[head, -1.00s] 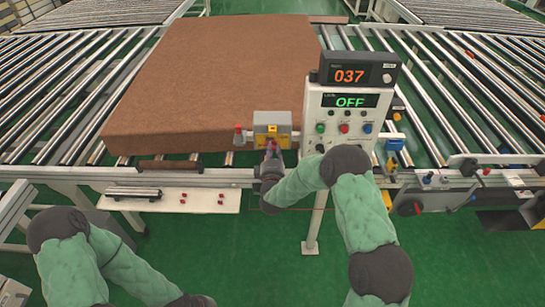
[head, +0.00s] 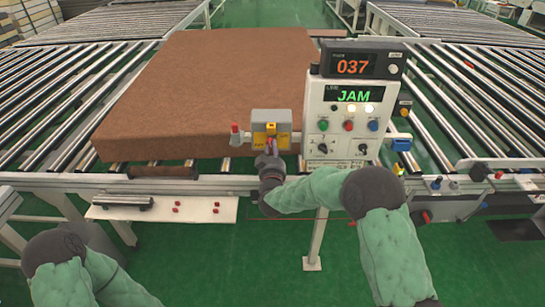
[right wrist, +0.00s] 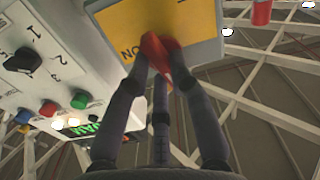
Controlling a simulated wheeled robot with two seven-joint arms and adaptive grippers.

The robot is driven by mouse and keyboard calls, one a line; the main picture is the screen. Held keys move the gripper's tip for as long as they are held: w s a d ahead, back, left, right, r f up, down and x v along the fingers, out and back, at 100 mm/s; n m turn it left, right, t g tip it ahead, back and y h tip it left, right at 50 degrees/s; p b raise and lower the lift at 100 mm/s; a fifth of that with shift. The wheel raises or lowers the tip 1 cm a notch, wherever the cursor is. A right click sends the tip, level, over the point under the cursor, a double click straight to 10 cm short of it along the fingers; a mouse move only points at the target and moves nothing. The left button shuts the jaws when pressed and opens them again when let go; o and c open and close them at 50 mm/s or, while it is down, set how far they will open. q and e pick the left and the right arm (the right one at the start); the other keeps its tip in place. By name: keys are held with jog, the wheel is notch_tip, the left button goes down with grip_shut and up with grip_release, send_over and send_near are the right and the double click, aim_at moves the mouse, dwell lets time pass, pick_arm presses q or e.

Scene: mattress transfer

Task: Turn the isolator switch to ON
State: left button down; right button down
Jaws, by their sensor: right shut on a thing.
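The isolator switch (head: 285,117) is a grey box with a yellow front plate on the conveyor's front edge, left of the control panel. Its red handle (right wrist: 155,50) shows in the right wrist view, over the yellow plate (right wrist: 120,22) and close beside the letters "ON". My right gripper (head: 269,155) is at the front of the switch. In the right wrist view its fingers (right wrist: 158,68) are shut on the red handle, partly hiding it. My left arm is low at the left; its gripper is out of view.
The control panel (head: 317,112) reads "JAM" in green, with two bright lamps; the unit above reads "037". A large brown mattress (head: 200,85) lies on the rollers behind the switch. A white shelf (head: 190,209) with small red parts is in front.

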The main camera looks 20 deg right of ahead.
jog(key=shift+f+m+b, duration=0.15)
jog(key=shift+m+b, duration=0.9)
jog(key=shift+m, duration=0.25)
jog(key=c, duration=1.1)
grip_release()
jog(key=v, duration=1.2)
